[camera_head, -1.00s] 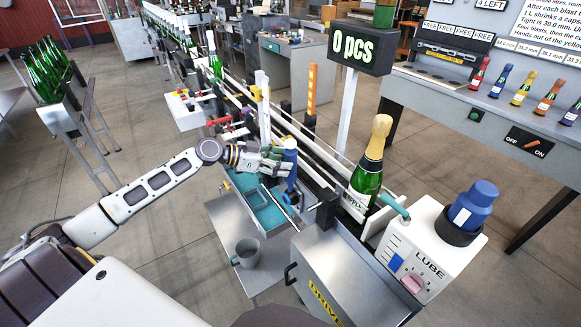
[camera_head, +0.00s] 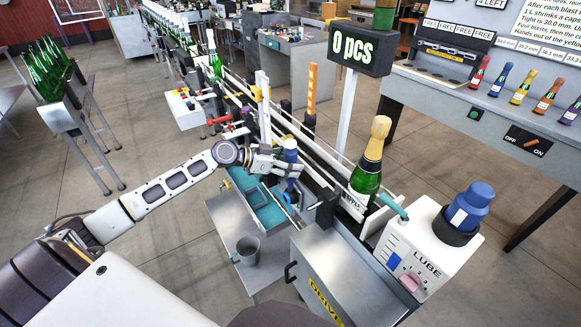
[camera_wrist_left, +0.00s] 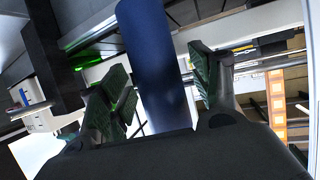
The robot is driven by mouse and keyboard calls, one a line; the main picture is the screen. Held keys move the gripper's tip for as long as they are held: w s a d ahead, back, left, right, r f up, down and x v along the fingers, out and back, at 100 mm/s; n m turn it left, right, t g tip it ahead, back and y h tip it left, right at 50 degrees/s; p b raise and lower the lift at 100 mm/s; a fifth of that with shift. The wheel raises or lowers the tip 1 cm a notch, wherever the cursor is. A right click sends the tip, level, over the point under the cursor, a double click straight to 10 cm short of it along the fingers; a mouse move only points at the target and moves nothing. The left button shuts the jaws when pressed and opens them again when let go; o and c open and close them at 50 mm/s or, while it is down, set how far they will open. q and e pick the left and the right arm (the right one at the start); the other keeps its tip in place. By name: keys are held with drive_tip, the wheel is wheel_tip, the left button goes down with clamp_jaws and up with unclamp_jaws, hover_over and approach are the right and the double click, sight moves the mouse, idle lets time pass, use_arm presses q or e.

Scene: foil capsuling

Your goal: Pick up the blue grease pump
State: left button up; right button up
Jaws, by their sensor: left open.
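The blue grease pump (camera_head: 291,145) is an upright blue cylinder at the near side of the conveyor, above the teal tray, in the head view. My left gripper (camera_head: 291,164) reaches it from the left, with the fingers across its middle. In the left wrist view the pump (camera_wrist_left: 152,60) stands between the two dark green-padded fingers of my left gripper (camera_wrist_left: 162,88). The fingers are open, one on each side, with a visible gap at the right finger. The pump's lower end is hidden behind the gripper body there. My right gripper is not in view.
A teal tray (camera_head: 262,214) lies below the gripper, and a grey mug (camera_head: 246,250) stands on the lower shelf. A champagne bottle (camera_head: 368,170) stands on the conveyor to the right, near the white LUBE box (camera_head: 425,250). Red-handled parts (camera_head: 222,120) lie behind the wrist.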

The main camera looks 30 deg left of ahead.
sight(291, 141)
use_arm(q)
drive_tip(key=shift+c, duration=0.2)
clamp_jaws()
idle(0.3)
drive_tip(key=shift+r, duration=0.1)
drive_tip(key=shift+r+b, duration=0.55)
drive_tip(key=shift+r, duration=4.4)
